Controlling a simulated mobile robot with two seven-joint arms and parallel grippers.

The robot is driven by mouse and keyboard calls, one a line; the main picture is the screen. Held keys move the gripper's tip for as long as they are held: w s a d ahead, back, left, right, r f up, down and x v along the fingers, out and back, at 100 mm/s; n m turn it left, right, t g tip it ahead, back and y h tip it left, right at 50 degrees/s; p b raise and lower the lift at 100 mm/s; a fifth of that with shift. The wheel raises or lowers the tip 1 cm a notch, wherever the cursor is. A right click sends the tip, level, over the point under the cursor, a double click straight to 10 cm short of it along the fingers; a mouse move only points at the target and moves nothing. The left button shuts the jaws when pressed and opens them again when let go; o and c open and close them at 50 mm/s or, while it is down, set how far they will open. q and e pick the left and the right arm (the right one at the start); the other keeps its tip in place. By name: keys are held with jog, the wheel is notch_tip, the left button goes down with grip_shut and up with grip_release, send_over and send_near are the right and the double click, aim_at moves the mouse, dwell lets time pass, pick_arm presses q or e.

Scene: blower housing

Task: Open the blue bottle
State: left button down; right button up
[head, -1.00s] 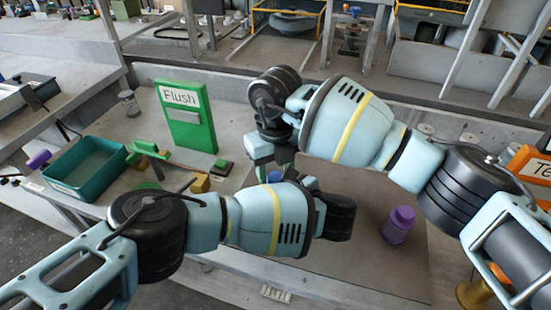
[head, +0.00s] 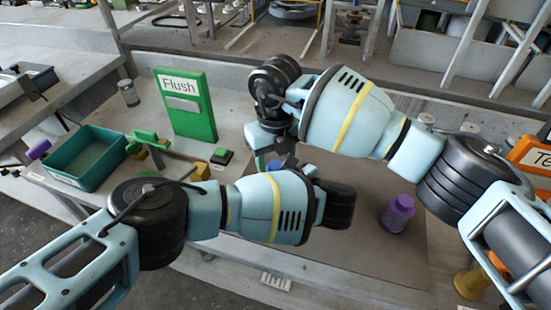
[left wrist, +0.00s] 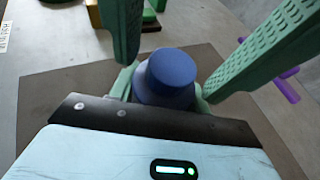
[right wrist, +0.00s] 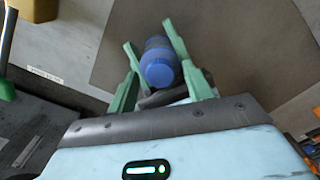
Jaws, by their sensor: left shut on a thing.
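A blue bottle stands on the brown mat (head: 390,265); its round blue cap shows in the left wrist view (left wrist: 168,78) and the right wrist view (right wrist: 160,70). In the head view it is mostly hidden by my arms. My left gripper (left wrist: 160,95) is shut on the bottle's side, its green fingers to either side below the cap. My right gripper (right wrist: 160,88) is over the bottle, with its fingers apart on opposite sides of the cap; they also show large in the left wrist view. They look open, with no clear contact.
A purple bottle (head: 397,213) stands on the mat to the right. A green "Flush" panel (head: 186,105), a teal tray (head: 85,165) and small green and yellow parts are at the left. An orange sign (head: 530,155) is at the right. The mat's front right is clear.

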jog(key=shift+r, duration=2.25)
jog(key=shift+s+a+r, duration=0.1)
jog(key=shift+a+r, duration=0.1)
jog(key=shift+r, duration=0.3)
jog(key=shift+a+r, duration=0.2)
jog(key=shift+r, duration=0.3)
jog(key=shift+c, duration=0.3)
jog(key=shift+d+r, duration=0.4)
jog(key=shift+r, duration=0.35)
jog(key=shift+f, duration=4)
